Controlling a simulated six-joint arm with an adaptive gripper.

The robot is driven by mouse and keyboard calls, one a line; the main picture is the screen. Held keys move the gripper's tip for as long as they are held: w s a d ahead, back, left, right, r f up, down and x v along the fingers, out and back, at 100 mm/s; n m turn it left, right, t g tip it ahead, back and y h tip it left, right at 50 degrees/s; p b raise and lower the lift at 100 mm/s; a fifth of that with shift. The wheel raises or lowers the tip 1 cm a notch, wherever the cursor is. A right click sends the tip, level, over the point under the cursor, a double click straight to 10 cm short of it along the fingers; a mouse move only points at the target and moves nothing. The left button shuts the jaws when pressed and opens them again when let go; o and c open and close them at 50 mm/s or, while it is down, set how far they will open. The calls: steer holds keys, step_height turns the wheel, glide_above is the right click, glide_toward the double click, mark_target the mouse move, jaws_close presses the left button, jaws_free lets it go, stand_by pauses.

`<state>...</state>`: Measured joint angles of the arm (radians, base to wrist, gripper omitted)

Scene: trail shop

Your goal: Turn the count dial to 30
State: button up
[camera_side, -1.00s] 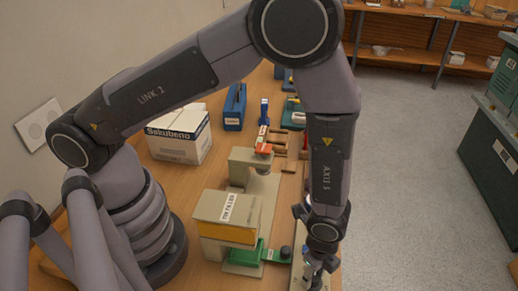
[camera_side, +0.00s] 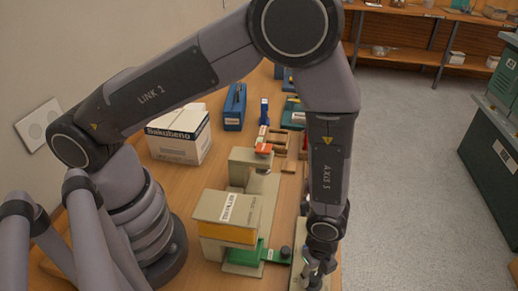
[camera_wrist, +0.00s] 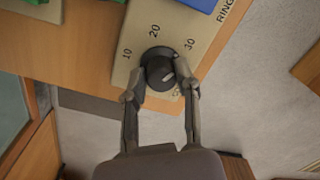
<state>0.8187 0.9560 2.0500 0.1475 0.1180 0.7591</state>
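The count dial (camera_wrist: 158,68) is a dark round knob on a beige plate (camera_wrist: 205,14), with the numbers 10, 20 and 30 printed around it. A pale mark on the knob points to the lower right, away from the numbers. A label below the dial is partly hidden by a finger. My gripper (camera_wrist: 161,86) has one finger on each side of the knob in the wrist view. I cannot tell whether both fingers touch it. In the side view my gripper (camera_side: 316,270) is low over the plate's near end, and the dial is hidden there.
A white box (camera_side: 178,137), a blue case (camera_side: 235,107) and an orange-and-blue tool (camera_side: 264,140) are farther back on the wooden bench. Open floor lies right of the bench.

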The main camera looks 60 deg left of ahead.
mark_target(312, 277)
steer(key=o, duration=0.4)
step_height(312, 277, up, 12)
steer(key=shift+s, duration=0.2)
stand_by(0.5)
steer(key=w+a+r+n+t+h, duration=0.1)
steer(key=w+a+r+n+t, duration=0.15)
steer(key=a+r+n, duration=1.15)
steer(key=s+a+r+n+t+y, duration=0.1)
steer(key=s+a+r+n+t, duration=0.2)
steer(key=s+a+r, duration=0.8)
steer(key=s+a+n, duration=0.2)
steer(key=shift+s+a+r+n, duration=0.2)
steer(key=shift+a+r+n, duration=0.15)
steer(key=shift+r+n, duration=0.05)
